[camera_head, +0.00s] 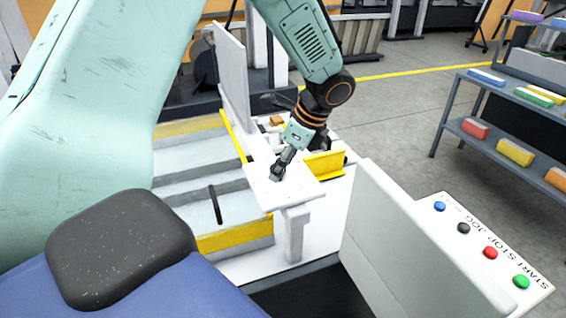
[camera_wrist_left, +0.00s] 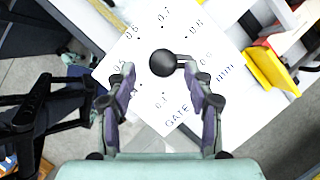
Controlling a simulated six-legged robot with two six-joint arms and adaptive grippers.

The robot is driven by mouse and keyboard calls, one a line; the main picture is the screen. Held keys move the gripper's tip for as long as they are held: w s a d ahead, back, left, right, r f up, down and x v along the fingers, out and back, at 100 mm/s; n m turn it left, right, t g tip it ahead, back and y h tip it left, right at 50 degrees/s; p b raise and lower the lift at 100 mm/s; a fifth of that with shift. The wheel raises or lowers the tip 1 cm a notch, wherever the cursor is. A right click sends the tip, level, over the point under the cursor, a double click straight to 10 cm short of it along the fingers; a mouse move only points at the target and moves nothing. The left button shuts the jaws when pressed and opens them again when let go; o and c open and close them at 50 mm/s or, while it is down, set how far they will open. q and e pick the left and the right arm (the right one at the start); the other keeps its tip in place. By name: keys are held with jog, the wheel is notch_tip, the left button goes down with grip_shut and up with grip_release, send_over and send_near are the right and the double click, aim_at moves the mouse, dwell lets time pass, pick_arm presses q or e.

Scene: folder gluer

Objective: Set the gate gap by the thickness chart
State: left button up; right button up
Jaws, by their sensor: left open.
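My left gripper (camera_head: 277,172) points down over a white dial plate (camera_head: 298,190) on the machine. In the left wrist view its two fingers are open, on either side of a round black knob (camera_wrist_left: 168,62). I cannot tell whether they touch it. The knob's short pointer stub points right, near a label that looks like 0.9. The white plate (camera_wrist_left: 140,42) carries printed numbers, including 0.6, 0.7 and 0.8, and the words GATE and mm. In the head view the gripper hides the knob. I see no thickness chart. My right gripper is not in view.
A yellow bracket (camera_head: 325,164) stands close beside the plate, and an upright grey panel (camera_head: 231,80) behind it. A control panel with coloured buttons (camera_head: 490,253) is at lower right. Shelves (camera_head: 480,134) with coloured boxes stand at far right. Floor between is clear.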

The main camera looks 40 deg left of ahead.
pick_arm(q)
jog(key=shift+a+f, duration=0.3)
jog(key=shift+a, duration=0.45)
jog(key=shift+a+f, duration=0.1)
jog(key=shift+a, duration=0.15)
jog(key=shift+c, duration=1.4)
jog(key=shift+d+r, duration=0.25)
jog(key=shift+d, duration=0.5)
jog(key=c, duration=0.4)
jog(key=shift+a+f, duration=0.1)
jog(key=shift+a, duration=0.15)
grip_shut()
